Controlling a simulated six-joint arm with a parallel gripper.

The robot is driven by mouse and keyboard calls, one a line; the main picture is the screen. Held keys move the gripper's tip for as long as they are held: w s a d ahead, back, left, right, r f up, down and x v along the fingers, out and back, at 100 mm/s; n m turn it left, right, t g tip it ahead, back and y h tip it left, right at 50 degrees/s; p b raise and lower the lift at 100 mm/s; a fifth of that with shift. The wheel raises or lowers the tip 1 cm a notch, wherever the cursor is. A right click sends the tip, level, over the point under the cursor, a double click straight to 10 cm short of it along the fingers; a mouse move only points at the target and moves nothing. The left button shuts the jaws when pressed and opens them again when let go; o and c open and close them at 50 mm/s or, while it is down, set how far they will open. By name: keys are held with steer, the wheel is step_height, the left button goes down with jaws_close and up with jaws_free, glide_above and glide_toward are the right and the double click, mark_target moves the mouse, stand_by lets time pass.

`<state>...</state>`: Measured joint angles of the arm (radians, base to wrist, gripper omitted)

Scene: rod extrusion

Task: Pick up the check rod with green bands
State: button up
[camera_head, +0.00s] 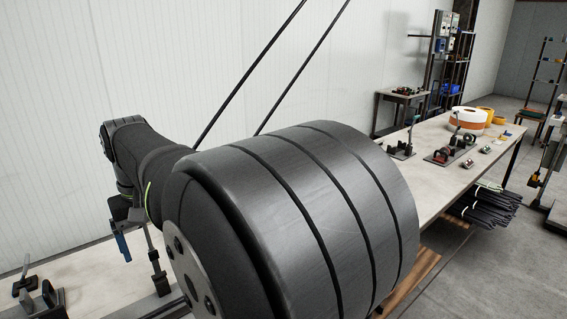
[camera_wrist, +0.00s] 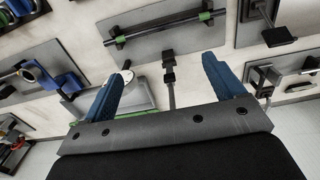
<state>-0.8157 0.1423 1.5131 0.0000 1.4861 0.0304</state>
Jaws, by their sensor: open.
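The check rod with green bands (camera_wrist: 160,27) shows in the wrist view as a dark bar with a green band near each end. It lies across a grey plate at the top of the picture. My gripper (camera_wrist: 163,69) is open, with its two blue fingers spread apart. Nothing is held between them. The rod is beyond the fingertips and apart from them. In the head view my arm fills the middle, and I cannot make out the rod there.
A dark post-like fixture (camera_wrist: 169,75) stands between the fingers in the picture. Blue holders (camera_wrist: 62,81) are at left and a metal bracket (camera_wrist: 297,80) at right. In the head view, fixtures (camera_head: 452,152) and an orange-and-white roll (camera_head: 467,118) stand along the bench.

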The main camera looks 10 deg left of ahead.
steer(key=c, duration=0.9)
steer(key=shift+c, duration=0.2)
steer(key=m, duration=1.8)
glide_above(173, 302)
step_height(173, 302, down, 12)
steer(key=shift+t+y, duration=0.3)
steer(key=shift+f, duration=2.75)
